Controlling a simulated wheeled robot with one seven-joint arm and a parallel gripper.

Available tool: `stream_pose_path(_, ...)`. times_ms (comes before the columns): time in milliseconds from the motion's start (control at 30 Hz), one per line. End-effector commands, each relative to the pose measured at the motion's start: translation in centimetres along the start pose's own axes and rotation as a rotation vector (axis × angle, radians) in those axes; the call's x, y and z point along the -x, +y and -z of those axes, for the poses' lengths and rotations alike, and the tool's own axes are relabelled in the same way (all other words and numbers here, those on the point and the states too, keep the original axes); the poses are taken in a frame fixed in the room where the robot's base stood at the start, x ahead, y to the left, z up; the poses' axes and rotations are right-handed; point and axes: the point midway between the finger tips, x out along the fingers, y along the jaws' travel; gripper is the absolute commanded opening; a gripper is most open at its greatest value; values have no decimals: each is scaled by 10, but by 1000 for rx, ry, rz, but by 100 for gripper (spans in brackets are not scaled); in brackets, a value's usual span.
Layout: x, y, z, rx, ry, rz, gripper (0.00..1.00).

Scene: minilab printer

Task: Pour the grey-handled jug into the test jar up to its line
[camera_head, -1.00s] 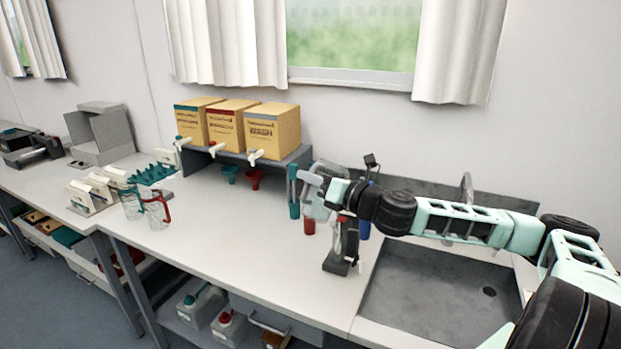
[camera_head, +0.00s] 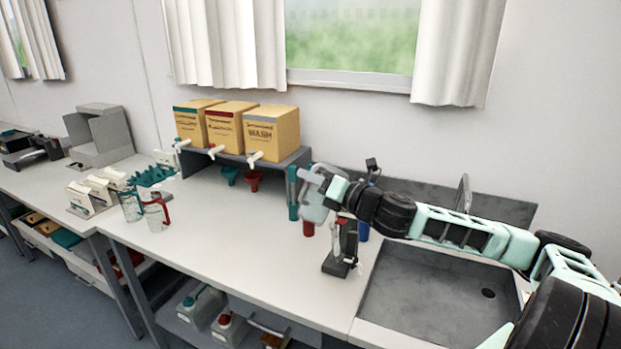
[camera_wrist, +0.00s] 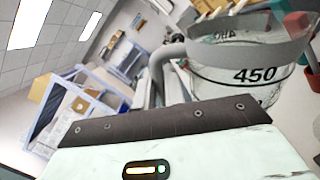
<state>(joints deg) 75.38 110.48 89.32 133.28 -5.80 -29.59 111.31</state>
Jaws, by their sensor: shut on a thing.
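My gripper (camera_head: 326,184) is shut on the grey handle (camera_wrist: 165,62) of a clear jug (camera_head: 316,207). The jug is held in the air above the bench, left of the sink, and looks tilted. In the wrist view the jug (camera_wrist: 245,78) fills the upper right, with a "450" mark on its wall. Its liquid level is hard to tell. Below the jug stands a dark stand (camera_head: 340,250) with a red part. Tall teal (camera_head: 293,195), red (camera_head: 308,228) and blue (camera_head: 364,230) vessels stand close by, partly hidden. I cannot clearly make out the test jar or its line.
Two clear jugs, one teal-handled (camera_head: 131,205) and one red-handled (camera_head: 156,213), stand at the left bench edge. Cartons with taps, including the wash carton (camera_head: 272,130), sit on a grey shelf. The sink (camera_head: 430,290) is at right. The middle bench (camera_head: 230,240) is clear.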

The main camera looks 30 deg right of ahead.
Motion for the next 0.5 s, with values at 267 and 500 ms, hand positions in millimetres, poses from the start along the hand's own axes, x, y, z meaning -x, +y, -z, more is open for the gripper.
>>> stream_pose_path(267, 0, 1, 0, 1, -1, -1, 0)
stream_pose_path(500, 0, 0, -4, -56, -13, -1, 0)
